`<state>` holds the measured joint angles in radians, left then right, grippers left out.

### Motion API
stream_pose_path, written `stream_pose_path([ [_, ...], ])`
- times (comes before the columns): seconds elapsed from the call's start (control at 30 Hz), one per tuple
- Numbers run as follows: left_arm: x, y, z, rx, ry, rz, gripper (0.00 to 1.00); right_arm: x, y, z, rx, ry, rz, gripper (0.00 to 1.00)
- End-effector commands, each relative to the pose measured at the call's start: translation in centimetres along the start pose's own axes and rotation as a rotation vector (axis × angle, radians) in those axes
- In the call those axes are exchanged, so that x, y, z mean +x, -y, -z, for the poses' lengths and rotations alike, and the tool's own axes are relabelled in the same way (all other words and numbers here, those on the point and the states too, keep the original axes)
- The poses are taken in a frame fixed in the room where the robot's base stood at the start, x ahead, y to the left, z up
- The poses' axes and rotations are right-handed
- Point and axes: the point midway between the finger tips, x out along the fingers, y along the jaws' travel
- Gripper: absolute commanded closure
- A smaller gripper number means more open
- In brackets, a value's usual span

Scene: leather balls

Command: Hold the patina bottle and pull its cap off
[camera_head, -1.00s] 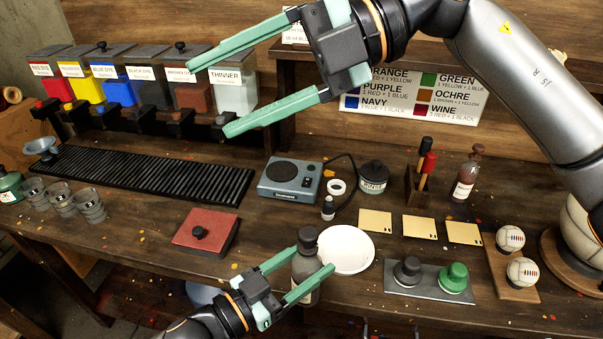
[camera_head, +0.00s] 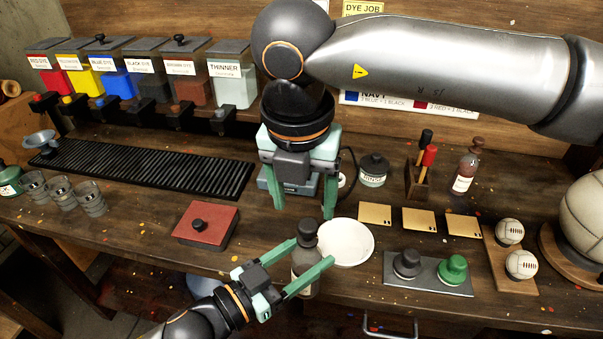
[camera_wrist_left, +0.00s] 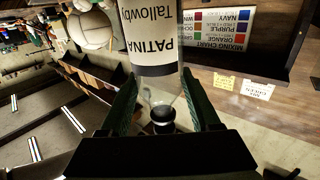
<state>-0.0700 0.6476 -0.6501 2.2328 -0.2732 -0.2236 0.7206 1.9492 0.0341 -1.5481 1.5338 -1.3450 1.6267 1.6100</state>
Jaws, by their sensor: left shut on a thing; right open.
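The patina bottle (camera_head: 304,272) stands upright near the table's front edge, with its dark cap (camera_head: 306,231) on top. My left gripper (camera_head: 311,254) is shut on the bottle's body from the left, below the cap. In the left wrist view the bottle's label (camera_wrist_left: 150,38) reads PATINA upside down, between the two green fingers. My right gripper (camera_head: 304,209) is open and empty, fingers pointing down, above and behind the cap and apart from it.
A white dish (camera_head: 350,244) lies just right of the bottle. A red-lidded box (camera_head: 208,224) is to the left. A metal plate (camera_head: 430,276) with a dark and a green knob is to the right. The scale (camera_head: 268,184) is partly hidden behind my right gripper.

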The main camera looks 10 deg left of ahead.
Motion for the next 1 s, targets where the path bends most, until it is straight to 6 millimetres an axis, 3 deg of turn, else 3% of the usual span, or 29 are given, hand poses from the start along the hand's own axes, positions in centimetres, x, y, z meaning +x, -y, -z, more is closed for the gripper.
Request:
stream_pose_path([
  [0.1,0.0,0.0,0.1,0.000,-0.002,0.000,1.00,2.3,0.0,0.0,-0.001,-0.003,0.000,0.30],
  [0.3,0.0,0.0,0.1,0.000,-0.002,0.000,1.00,5.1,0.0,0.0,-0.001,-0.002,0.000,0.30],
  [0.77,0.0,0.0,0.1,0.000,-0.002,0.000,1.00,6.2,0.0,0.0,-0.001,-0.001,-0.002,0.30],
  [1.0,0.0,0.0,0.1,0.000,-0.002,0.000,1.00,6.2,-0.1,0.0,-0.001,-0.001,-0.002,0.57],
])
